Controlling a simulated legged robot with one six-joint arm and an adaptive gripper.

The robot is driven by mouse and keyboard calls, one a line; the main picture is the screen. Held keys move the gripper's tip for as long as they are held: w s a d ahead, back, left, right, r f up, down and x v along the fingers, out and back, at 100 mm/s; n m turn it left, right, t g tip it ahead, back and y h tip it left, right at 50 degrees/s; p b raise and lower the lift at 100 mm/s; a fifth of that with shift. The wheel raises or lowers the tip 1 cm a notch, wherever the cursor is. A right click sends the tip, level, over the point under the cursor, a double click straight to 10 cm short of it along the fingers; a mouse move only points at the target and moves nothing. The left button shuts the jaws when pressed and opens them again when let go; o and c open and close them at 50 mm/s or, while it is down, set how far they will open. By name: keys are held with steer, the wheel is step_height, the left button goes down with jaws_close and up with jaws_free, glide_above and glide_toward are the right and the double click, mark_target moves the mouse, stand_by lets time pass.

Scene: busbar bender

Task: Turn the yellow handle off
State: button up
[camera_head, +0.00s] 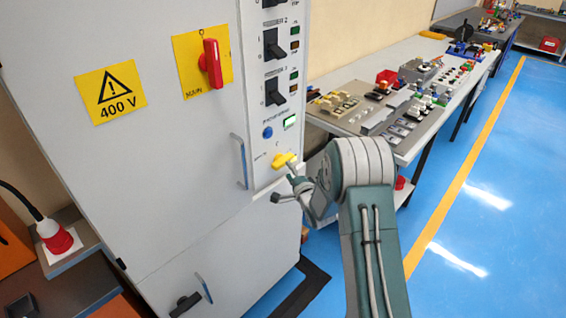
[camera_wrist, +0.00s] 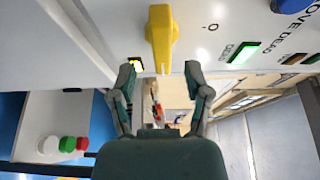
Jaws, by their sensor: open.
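The yellow handle (camera_head: 284,160) is a small knob low on the grey cabinet's control strip, below a green-lit window. In the wrist view the yellow handle (camera_wrist: 160,38) stands upright in the picture, with a "0" mark to its right. My gripper (camera_head: 283,184) is at the cabinet front, right by the handle. In the wrist view my gripper (camera_wrist: 160,71) is open, with one fingertip on each side of the handle's lower end. Gaps show on both sides, and nothing is held. I cannot tell how deep the fingertips reach around the handle.
A red switch (camera_head: 211,63) and black breaker levers (camera_head: 274,92) sit higher on the cabinet. A long blue-grey door handle (camera_head: 239,161) is left of the knob. A cluttered workbench (camera_head: 407,147) stands behind my arm. The blue floor (camera_head: 490,215) at right is clear.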

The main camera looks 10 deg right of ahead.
mark_target(285, 165)
steer(key=shift+x, duration=2.65)
steer(key=c, duration=0.8)
